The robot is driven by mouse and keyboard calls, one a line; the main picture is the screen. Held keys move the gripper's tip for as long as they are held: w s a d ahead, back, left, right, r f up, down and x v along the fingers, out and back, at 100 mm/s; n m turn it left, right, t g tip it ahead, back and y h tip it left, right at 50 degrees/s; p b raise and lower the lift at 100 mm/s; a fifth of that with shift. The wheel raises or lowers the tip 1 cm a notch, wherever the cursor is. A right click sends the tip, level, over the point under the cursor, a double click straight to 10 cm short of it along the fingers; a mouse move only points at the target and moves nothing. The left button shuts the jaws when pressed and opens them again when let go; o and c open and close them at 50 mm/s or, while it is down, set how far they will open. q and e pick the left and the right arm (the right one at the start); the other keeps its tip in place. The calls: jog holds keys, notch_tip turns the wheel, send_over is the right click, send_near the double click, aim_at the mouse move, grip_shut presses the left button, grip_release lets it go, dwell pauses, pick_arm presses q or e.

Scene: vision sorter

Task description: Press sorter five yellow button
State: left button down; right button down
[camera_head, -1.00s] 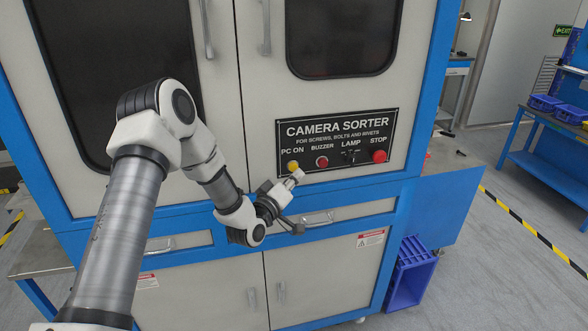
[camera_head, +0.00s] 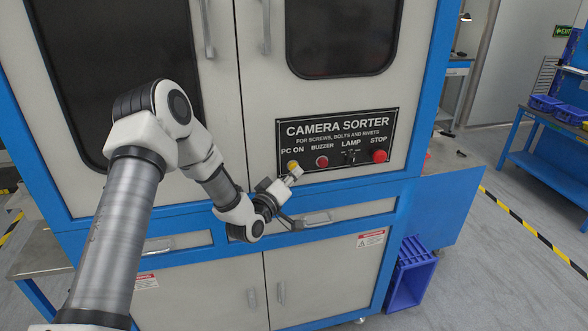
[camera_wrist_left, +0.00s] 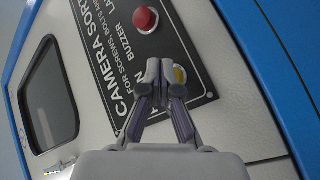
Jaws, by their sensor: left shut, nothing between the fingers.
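The yellow button (camera_head: 293,165) sits under the "PC ON" label at the left end of the black panel (camera_head: 340,114) on the sorter. My left gripper (camera_head: 296,174) is shut and empty, with its fingertips just below and in front of the yellow button. In the left wrist view the closed fingertips (camera_wrist_left: 159,68) partly cover the yellow button (camera_wrist_left: 179,75). I cannot tell whether they touch it. My right gripper is not in view.
Beside the yellow button are a red buzzer button (camera_head: 322,161), a lamp switch (camera_head: 351,156) and a red stop button (camera_head: 379,156). A drawer handle (camera_head: 317,218) lies below the gripper. A blue crate (camera_head: 411,273) stands on the floor at right.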

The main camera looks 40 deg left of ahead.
pick_arm(q)
jog(key=shift+w+a, duration=0.2)
jog(key=shift+s+d, duration=0.1)
dwell(0.4)
jog(key=shift+s+d, duration=0.5)
jog(key=shift+d, duration=0.05)
jog(key=s+d+b, duration=0.1)
jog(key=s+d, duration=0.2)
jog(key=shift+s+d, duration=0.1)
jog(key=shift+d, duration=0.3)
dwell(0.7)
